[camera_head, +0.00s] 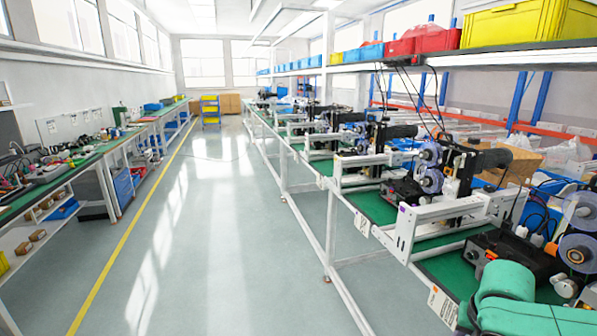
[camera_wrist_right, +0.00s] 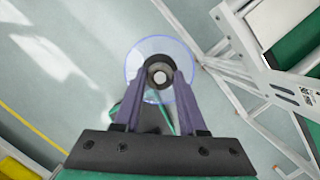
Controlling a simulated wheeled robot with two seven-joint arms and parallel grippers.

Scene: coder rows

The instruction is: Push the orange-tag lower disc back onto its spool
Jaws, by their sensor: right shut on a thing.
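In the right wrist view my right gripper (camera_wrist_right: 158,82) is shut on the dark hub of a clear disc (camera_wrist_right: 135,62) with a bluish rim. The floor shows behind the disc, and the bench frame is to its right. In the head view a label with a small orange mark (camera_head: 434,291) hangs on the bench's front edge. The nearest machine, at the right edge, has an upper spool (camera_head: 583,208) and a lower spool (camera_head: 576,253), both partly cut off. My right gripper and the disc do not show in the head view. My left gripper is in neither view.
My teal arm (camera_head: 505,290) covers the bottom right corner. A white machine frame (camera_head: 405,232) and more machines line the bench (camera_head: 450,268). A shelf with yellow, red and blue bins (camera_head: 505,24) runs above. The aisle floor (camera_head: 215,240) at left is clear.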

